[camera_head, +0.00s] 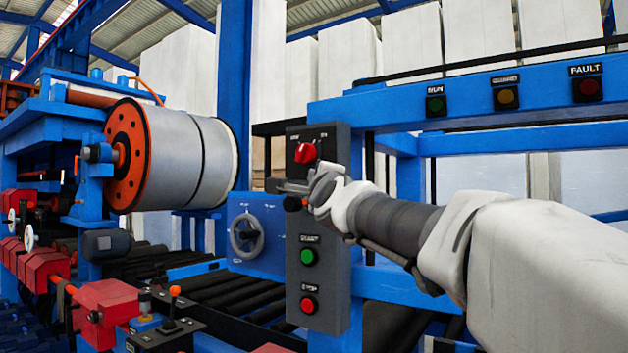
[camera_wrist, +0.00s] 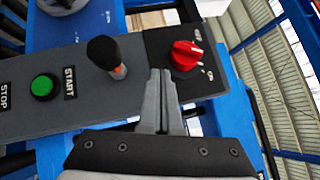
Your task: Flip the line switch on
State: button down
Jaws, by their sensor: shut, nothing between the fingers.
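A grey control panel (camera_head: 318,265) stands upright on a blue post. Near its top is a red rotary knob (camera_head: 305,153) with small labels around it; the knob also shows in the wrist view (camera_wrist: 184,56). Below it is a lever with a black handle (camera_wrist: 104,52) and an orange base, mostly hidden by my gripper in the head view. I cannot tell which of the two is the line switch. My gripper (camera_wrist: 161,74) is shut and empty, with its fingertips at the panel between lever and knob. Whether they touch it is unclear.
A green START button (camera_head: 308,257) and a red STOP button (camera_head: 308,305) sit lower on the panel. A grey handwheel (camera_head: 247,236) is to its left. RUN (camera_head: 435,105) and FAULT (camera_head: 588,88) lamps are on the blue beam at upper right.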

jog(key=f+b+v, duration=0.1)
jog(key=f+v, duration=0.1)
jog(key=v, duration=0.8)
jog(key=shift+s+d, duration=0.1)
